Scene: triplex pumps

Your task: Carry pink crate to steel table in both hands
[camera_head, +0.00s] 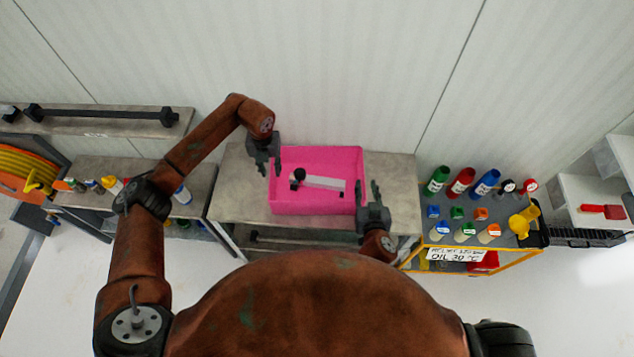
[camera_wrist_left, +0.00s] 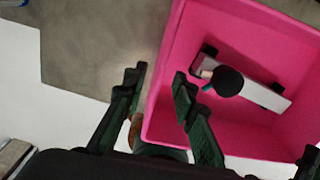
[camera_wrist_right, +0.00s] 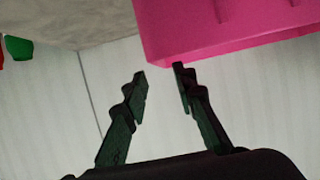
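The pink crate (camera_head: 318,206) stands on a grey-topped table (camera_head: 240,190) by the wall. A white bar-shaped part with a black round knob lies inside it. My left gripper (camera_head: 269,170) is open at the crate's left side. In the left wrist view its fingers (camera_wrist_left: 158,80) are apart, one over the crate (camera_wrist_left: 165,95) and one outside its wall; contact cannot be told. My right gripper (camera_head: 369,188) is open at the crate's right side. In the right wrist view its fingers (camera_wrist_right: 160,75) are apart, with one tip close to the crate's edge (camera_wrist_right: 215,30). I cannot tell which table is the steel one.
A cart (camera_head: 481,248) with bottles, small coloured blocks and a yellow funnel stands to the right. A grey bench (camera_head: 95,170) with bottles stands to the left, below a shelf (camera_head: 85,122) with a dark bar. White floor lies in front of the left bench.

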